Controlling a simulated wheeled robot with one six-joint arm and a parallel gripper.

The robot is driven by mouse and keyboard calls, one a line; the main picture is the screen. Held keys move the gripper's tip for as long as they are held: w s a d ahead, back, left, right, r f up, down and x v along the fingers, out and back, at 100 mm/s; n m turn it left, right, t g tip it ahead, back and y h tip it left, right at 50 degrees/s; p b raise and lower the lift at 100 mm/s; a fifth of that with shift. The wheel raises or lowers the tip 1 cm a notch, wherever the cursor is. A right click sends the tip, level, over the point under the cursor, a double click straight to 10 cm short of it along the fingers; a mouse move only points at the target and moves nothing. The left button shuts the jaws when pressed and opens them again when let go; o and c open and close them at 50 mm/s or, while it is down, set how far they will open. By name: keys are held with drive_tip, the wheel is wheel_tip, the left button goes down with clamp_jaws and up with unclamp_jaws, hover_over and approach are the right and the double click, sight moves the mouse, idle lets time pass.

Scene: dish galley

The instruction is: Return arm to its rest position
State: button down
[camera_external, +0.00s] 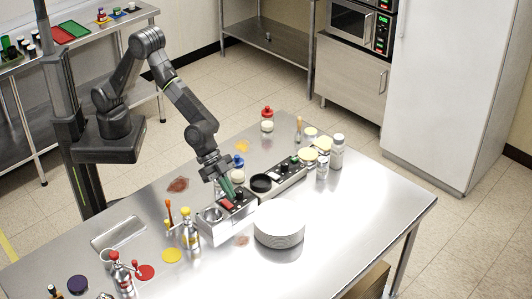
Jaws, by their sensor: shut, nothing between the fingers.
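My gripper (223,184) is at the end of my dark arm, which reaches down from the left over the steel table (352,222). The gripper points downward and is shut, with nothing between its fingers. It is low, at the metal appliance (222,230) with a red panel on top. I cannot tell whether the fingertips touch it.
A stack of white plates (279,224) stands right of the appliance. A black round bowl (261,184) is behind it. Bottles (189,228) stand at the left, white shakers (336,152) at the right. The table's front right is clear.

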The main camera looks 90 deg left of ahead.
wheel_tip(320, 180, down, 4)
drive_tip(key=b, duration=0.3)
drive_tip(key=shift+f, duration=0.25)
drive_tip(key=shift+r, duration=0.1)
drive_tip(key=c, duration=2.2)
unclamp_jaws()
